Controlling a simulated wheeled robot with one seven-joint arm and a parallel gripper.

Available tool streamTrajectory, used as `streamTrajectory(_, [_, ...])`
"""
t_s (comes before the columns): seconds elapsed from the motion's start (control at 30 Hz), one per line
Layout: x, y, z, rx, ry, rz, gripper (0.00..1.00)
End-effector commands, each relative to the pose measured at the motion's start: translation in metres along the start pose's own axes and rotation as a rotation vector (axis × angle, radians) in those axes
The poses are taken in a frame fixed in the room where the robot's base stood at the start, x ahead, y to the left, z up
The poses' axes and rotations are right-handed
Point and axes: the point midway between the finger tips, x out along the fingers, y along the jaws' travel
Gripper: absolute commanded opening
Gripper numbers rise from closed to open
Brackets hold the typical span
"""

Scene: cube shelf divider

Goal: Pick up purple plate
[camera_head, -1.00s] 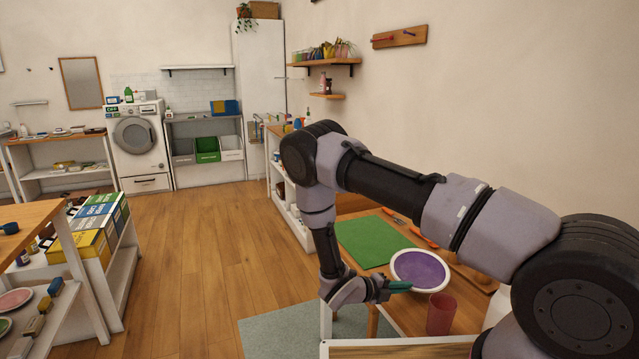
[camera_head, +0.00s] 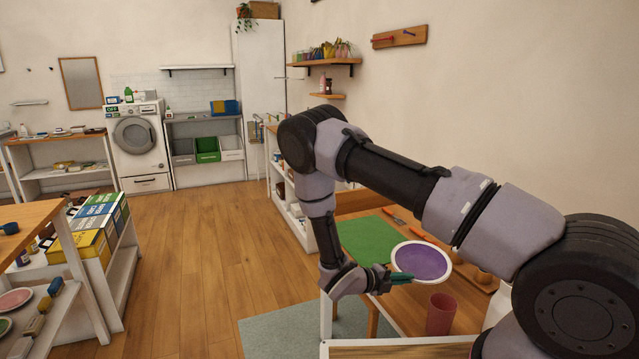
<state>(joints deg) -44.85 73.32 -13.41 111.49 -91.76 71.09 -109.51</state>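The purple plate (camera_head: 421,262) has a white rim and is at the right of the view, a little above the wooden table (camera_head: 398,312). My gripper (camera_head: 403,278) has teal fingers and holds the plate by its near left rim. The fingers look shut on the rim, though the far finger is partly hidden. The plate is close to level.
A red cup (camera_head: 440,314) stands on the table just in front of the plate. A green mat (camera_head: 367,240) lies behind and to the left. Orange-handled tools (camera_head: 394,215) lie at the back. The wood floor at left is clear.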

Motion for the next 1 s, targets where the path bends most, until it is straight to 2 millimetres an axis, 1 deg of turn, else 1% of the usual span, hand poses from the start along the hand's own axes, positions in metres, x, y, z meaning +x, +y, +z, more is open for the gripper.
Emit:
streamTrajectory(0.13, [-0.002,-0.008,0.0,0.002,0.0,-0.001,0.0])
streamTrajectory(0.47, [-0.003,-0.009,0.0,0.001,0.0,-0.001,0.0])
streamTrajectory(0.57, [-0.01,-0.011,0.001,0.001,-0.001,0.0,0.0])
streamTrajectory(1.0, [-0.052,-0.025,0.001,0.001,-0.002,0.001,0.0])
